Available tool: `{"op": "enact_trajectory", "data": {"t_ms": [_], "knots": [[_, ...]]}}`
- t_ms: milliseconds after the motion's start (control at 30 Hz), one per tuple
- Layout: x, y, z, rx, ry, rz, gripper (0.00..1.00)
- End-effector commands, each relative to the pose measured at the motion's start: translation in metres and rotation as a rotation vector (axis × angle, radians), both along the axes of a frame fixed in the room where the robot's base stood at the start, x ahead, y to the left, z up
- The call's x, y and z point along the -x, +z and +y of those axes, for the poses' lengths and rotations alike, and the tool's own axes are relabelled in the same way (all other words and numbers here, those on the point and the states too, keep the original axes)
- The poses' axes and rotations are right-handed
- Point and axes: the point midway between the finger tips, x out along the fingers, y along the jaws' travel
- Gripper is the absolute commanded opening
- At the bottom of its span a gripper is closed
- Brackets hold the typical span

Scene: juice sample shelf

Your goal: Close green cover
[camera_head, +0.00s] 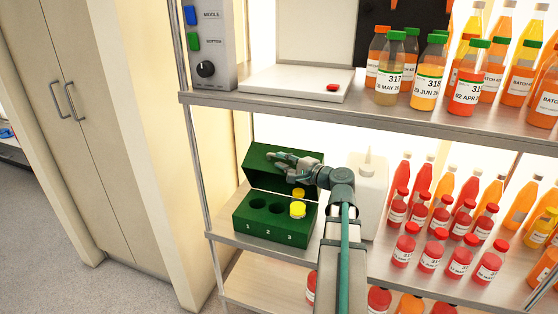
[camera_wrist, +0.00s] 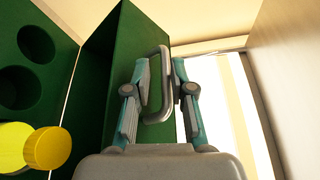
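The green box (camera_head: 262,228) stands on the middle shelf, with holes numbered 1, 2 and 3 in its top. Its green cover (camera_head: 262,158) is raised, standing up along the back edge. My gripper (camera_head: 281,160) is in front of the cover. In the wrist view, the cover (camera_wrist: 107,75) carries a grey handle (camera_wrist: 166,85) that lies between my gripper's (camera_wrist: 160,68) two spread fingers. Firm contact with the handle cannot be made out. A yellow-capped container (camera_head: 297,209) sits at hole 3.
A white bottle (camera_head: 367,190) stands just right of the box. Rows of red-capped bottles (camera_head: 430,258) fill the shelf further right. The upper shelf edge (camera_head: 330,110) runs above my gripper.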

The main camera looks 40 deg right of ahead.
Motion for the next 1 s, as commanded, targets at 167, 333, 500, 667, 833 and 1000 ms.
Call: {"op": "enact_trajectory", "data": {"t_ms": [167, 333, 500, 667, 833, 1000], "knots": [[0.036, 0.002, -0.005, 0.000, -0.005, 0.000, 0.23], [0.067, 0.004, -0.011, 0.000, -0.004, 0.000, 0.23], [0.088, 0.006, -0.015, -0.001, -0.002, 0.000, 0.23], [0.096, 0.007, -0.017, -0.001, -0.001, 0.000, 0.23], [0.097, 0.007, -0.017, 0.000, 0.000, 0.000, 0.23], [0.097, 0.007, -0.017, 0.000, 0.000, 0.000, 0.23]]}}
